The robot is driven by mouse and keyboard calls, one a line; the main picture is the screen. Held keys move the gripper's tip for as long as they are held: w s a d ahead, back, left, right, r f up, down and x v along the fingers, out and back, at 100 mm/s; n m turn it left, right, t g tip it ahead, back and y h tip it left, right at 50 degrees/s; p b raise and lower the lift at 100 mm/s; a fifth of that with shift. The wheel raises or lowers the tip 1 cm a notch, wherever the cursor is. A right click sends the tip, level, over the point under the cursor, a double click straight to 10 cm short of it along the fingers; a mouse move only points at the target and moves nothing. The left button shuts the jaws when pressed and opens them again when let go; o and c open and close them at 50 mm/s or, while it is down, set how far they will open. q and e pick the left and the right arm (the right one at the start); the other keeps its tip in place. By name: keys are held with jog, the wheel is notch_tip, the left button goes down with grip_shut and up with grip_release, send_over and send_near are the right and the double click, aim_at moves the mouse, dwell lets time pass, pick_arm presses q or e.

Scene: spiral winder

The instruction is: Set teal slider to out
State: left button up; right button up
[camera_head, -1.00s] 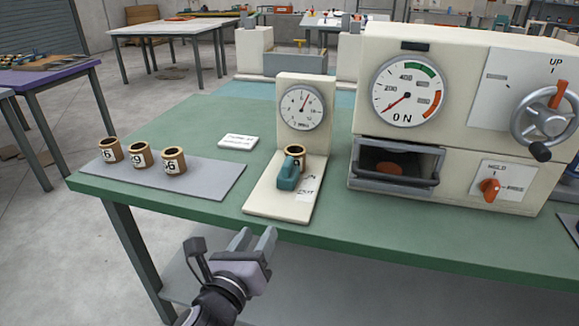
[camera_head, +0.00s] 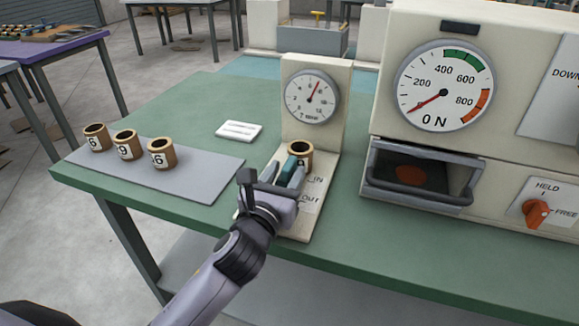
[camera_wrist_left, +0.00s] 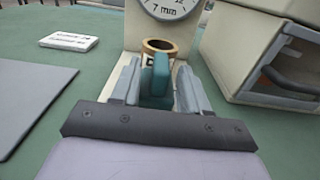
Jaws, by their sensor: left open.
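The teal slider (camera_head: 291,169) sits on the cream base (camera_head: 299,227) of the small gauge stand, partly hidden by my gripper. It also shows in the left wrist view (camera_wrist_left: 155,80), in front of a brown ring (camera_wrist_left: 160,46). The words IN and OUT are printed on the base to its right, OUT nearer the front. My left gripper (camera_head: 282,176) is open, with one finger on each side of the slider. In the left wrist view the fingers (camera_wrist_left: 157,85) stand apart around it; I cannot tell whether they touch it. My right gripper is not in view.
The gauge dial (camera_head: 312,96) stands behind the slider. Several numbered rings, one of them here (camera_head: 161,153), stand on a grey mat (camera_head: 205,170) at left. A white card (camera_head: 239,131) lies behind. A large press (camera_head: 390,148) with a drawer stands close on the right.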

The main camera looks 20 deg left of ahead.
aim_at(285, 177)
pick_arm(q)
jog(key=shift+w, duration=1.15)
grip_shut()
jog(key=s+p, duration=0.2)
jog(key=s, duration=0.3)
jog(key=shift+p, duration=0.4)
jog(key=shift+s, duration=0.4)
jog(key=shift+s+f, duration=0.1)
jog(key=shift+f, duration=0.05)
